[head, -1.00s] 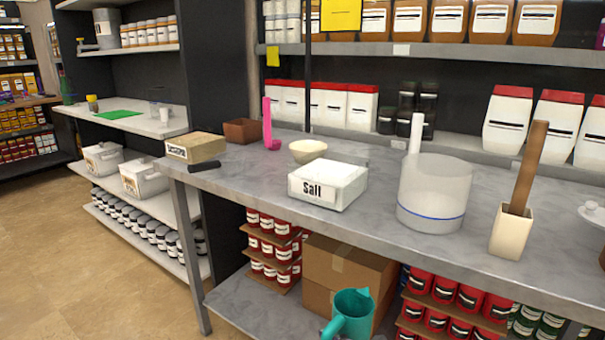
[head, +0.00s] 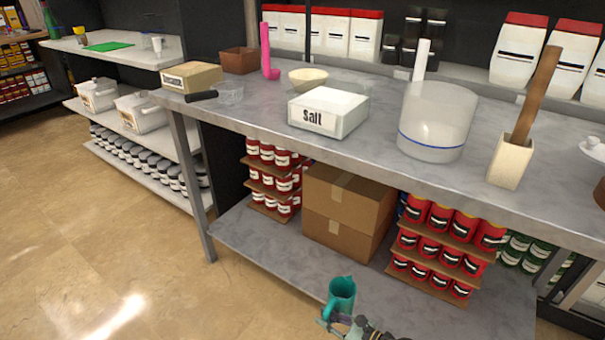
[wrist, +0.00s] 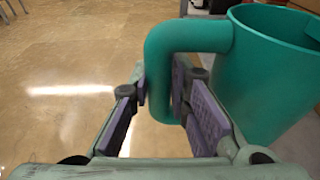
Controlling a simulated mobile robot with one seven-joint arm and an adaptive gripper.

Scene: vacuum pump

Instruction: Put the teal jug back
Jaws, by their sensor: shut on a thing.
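The teal jug (head: 342,293) is at the bottom of the head view, in front of the lower shelf's front edge. It looks roughly upright. My gripper (head: 333,324) is at its handle, on the jug's lower left side. In the wrist view the jug (wrist: 265,75) fills the upper right, its open rim facing up. My gripper (wrist: 160,110) is shut on the jug's handle, with the purple finger pads on either side of it. The jug's base is hidden in the wrist view.
A grey worktop (head: 375,170) holds a salt box (head: 327,112), a clear container (head: 435,120) and a beige holder (head: 509,162). The lower shelf (head: 285,255) carries cardboard boxes (head: 347,210) and stacked red jars (head: 448,245). Its front strip is bare. Open floor (head: 100,260) lies at left.

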